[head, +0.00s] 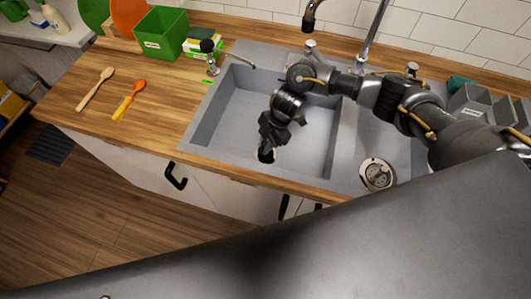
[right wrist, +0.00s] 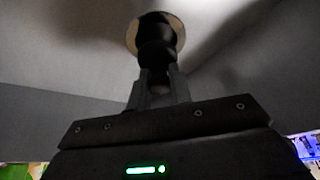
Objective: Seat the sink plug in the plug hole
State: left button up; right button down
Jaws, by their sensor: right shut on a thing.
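My right gripper (head: 267,140) reaches down into the large grey sink basin (head: 237,115). It also shows in the right wrist view (right wrist: 158,88), where its fingers are shut on the black sink plug (right wrist: 157,52). The plug (head: 266,156) shows below the fingertips in the head view. The pale metal ring of the plug hole (right wrist: 181,36) shows around the plug's far end in the right wrist view. The plug is lined up with the hole and overlaps it; I cannot tell how deep it sits. Most of the hole is hidden behind the plug. My left gripper is not in view.
A smaller basin on the right has a round strainer drain (head: 378,174). A faucet (head: 371,35) stands behind the sink. Two spoons (head: 96,89) (head: 128,98) and a green box (head: 162,34) are on the wooden counter to the left. Grey containers (head: 470,103) stand at the right.

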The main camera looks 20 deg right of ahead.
jog(key=shift+f+b, duration=1.5)
jog(key=shift+b, duration=0.1)
jog(key=shift+f+b, duration=0.3)
jog(key=shift+r, duration=0.1)
jog(key=shift+s+f, duration=0.1)
jog(key=shift+f, duration=0.15)
jog(key=c, duration=1.3)
grip_release()
jog(key=shift+r, duration=0.1)
